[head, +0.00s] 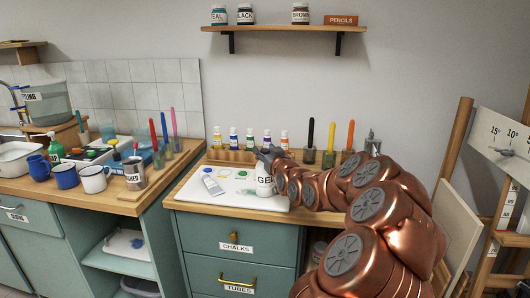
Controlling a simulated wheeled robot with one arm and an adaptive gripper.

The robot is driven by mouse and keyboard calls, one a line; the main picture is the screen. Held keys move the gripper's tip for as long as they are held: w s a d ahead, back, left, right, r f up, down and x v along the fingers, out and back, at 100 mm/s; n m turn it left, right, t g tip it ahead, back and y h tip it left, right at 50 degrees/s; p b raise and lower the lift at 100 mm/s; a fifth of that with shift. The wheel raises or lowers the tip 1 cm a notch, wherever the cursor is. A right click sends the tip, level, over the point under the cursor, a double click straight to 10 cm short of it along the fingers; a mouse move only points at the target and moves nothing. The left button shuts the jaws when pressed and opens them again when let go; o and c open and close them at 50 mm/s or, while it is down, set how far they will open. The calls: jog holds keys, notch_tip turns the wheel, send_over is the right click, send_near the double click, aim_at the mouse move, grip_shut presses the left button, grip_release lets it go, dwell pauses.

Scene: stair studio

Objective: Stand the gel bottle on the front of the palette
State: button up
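The gel bottle (264,183) is white, with dark letters "GE" showing on its label. It is upright in the head view, over the right part of the white palette (225,199). I cannot tell whether its base touches the palette. My gripper (269,156) is at the top of the bottle, with dark fingers around or beside its neck. The fingers are small and partly hidden, so I cannot tell whether they grip it. My copper arm covers the counter to the right of the bottle.
Mugs (94,178) and a tin (134,174) stand on the left counter. An easel (455,150) is at right.

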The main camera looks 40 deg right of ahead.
jog(key=shift+o, duration=0.3)
jog(key=shift+r, duration=0.1)
jog(key=shift+s, duration=0.15)
jog(key=b+v, duration=0.2)
jog(key=v, duration=0.9)
jog(key=shift+s+a, duration=0.2)
jog(key=shift+s, duration=0.15)
jog(key=a+f+n+g+y, duration=0.2)
jog(key=a+f+g+y, duration=0.15)
jog(key=a+f, duration=0.55)
jog(key=a+f+n+g+y, duration=0.25)
jog(key=a+f+g, duration=0.25)
jog(key=a, duration=0.9)
jog(key=s+a+f+g, duration=0.1)
jog(key=s+a+g, duration=0.2)
jog(key=s, duration=0.6)
jog(key=s+a+f+g+y, duration=0.1)
jog(key=s+a+g, duration=0.3)
jog(key=s+a, duration=0.4)
jog(key=s+a+f+g, duration=0.1)
jog(key=s+a+g, duration=0.2)
jog(key=s, duration=0.7)
jog(key=a, duration=0.2)
jog(key=shift+s+a, duration=0.35)
jog(key=shift+s, duration=0.05)
